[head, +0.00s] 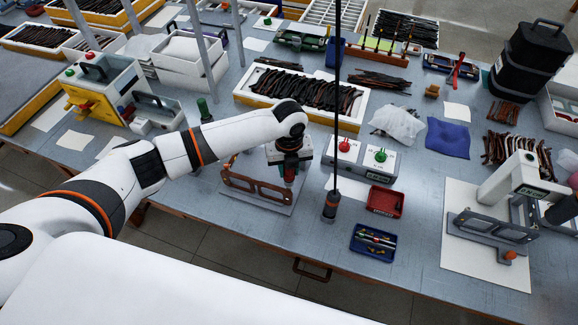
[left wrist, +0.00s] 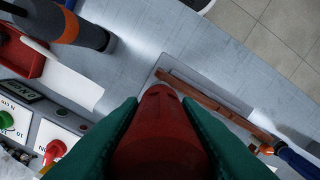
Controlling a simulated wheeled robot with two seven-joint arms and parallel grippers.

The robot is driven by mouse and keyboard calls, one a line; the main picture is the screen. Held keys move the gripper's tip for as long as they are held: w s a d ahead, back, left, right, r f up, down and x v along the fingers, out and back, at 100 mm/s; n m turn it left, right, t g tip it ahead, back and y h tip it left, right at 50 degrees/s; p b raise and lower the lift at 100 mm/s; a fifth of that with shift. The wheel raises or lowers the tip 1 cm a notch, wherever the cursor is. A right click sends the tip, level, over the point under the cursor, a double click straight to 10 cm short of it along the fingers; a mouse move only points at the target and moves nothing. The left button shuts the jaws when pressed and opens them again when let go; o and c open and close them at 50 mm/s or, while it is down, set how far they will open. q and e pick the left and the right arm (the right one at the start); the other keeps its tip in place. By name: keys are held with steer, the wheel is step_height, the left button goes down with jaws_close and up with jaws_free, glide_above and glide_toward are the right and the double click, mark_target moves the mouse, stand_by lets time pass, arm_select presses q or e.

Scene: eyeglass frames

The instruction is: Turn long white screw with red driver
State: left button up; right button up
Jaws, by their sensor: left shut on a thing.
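My left gripper (head: 289,172) is over the near middle of the table, above a grey plate with a brown eyeglass-like frame (head: 262,190). In the left wrist view its green fingers (left wrist: 160,120) are closed on the red driver (left wrist: 158,148), whose rounded end points away from the camera. Only a little of the red driver (head: 289,174) shows in the head view. The brown frame's edge (left wrist: 215,103) runs beside and beyond the driver in the wrist view. The driver's tip and the long white screw cannot be made out. My right gripper is not in view.
A dark hanging tool (head: 331,207) on a vertical cord stands right of the gripper. A control box with red and green knobs (head: 360,160), a red tray (head: 385,202) and a blue parts tray (head: 373,243) are nearby. A white machine (head: 515,180) stands at right.

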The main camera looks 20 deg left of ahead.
arm_select(q)
steer(key=shift+f, duration=0.45)
steer(key=m, duration=1.2)
steer(key=shift+m, duration=0.3)
steer(key=o, duration=1.1)
steer(key=shift+o, duration=0.2)
